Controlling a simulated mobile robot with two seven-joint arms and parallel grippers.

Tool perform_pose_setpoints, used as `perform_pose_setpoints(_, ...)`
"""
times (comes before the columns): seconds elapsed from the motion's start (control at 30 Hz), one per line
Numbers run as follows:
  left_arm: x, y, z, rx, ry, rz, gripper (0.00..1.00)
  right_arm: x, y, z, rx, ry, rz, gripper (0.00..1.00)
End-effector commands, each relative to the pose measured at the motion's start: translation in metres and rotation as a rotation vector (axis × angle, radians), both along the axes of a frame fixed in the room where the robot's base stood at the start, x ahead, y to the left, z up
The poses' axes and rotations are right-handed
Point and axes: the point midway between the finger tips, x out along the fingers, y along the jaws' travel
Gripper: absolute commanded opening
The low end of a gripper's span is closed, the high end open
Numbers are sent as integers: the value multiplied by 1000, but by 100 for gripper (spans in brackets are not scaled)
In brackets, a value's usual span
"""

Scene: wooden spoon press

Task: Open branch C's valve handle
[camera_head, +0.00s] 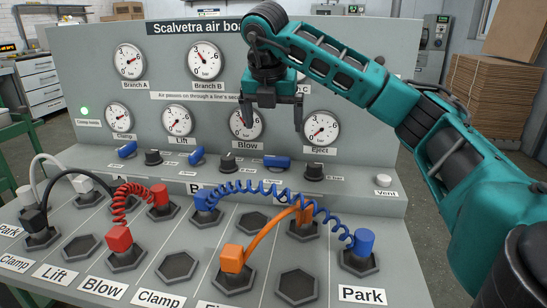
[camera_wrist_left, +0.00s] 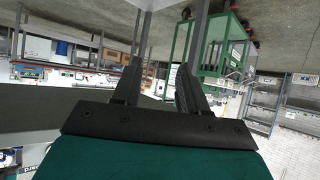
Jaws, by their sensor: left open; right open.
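Three blue valve handles sit on the panel's ledge: a left one (camera_head: 127,150), a middle one (camera_head: 197,157) and a right one (camera_head: 277,163). The right one lies crosswise and the middle one looks turned more lengthwise. I take the right one as branch C's, but its letter is not readable. My right gripper (camera_head: 272,118) is open and empty, fingers pointing down, above the right handle and apart from it. It hides most of the branch C gauge. My left gripper (camera_wrist_left: 165,65) is open and empty in the left wrist view, away from the panel.
Black knobs (camera_head: 228,163) stand beside the handles, and a white Vent button (camera_head: 385,181) is at right. A green cart (camera_wrist_left: 215,60) shows in the left wrist view.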

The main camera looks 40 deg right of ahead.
Motion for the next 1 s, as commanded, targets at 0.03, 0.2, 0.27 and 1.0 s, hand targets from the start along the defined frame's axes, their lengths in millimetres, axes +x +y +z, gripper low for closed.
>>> perform_pose_setpoints(0.03,-1,0,-4,0,2,-1,43,2,-3,-11,0,3,-1,98)
perform_pose_setpoints(0.2,-3,0,-15,1,9,-1,43,9,-13,-44,1,5,0,98)
perform_pose_setpoints(0.27,-4,0,-20,1,12,-1,43,13,-17,-56,2,5,1,98)
perform_pose_setpoints(1.0,1,-6,-18,-14,4,-4,43,28,-34,-109,3,1,5,98)
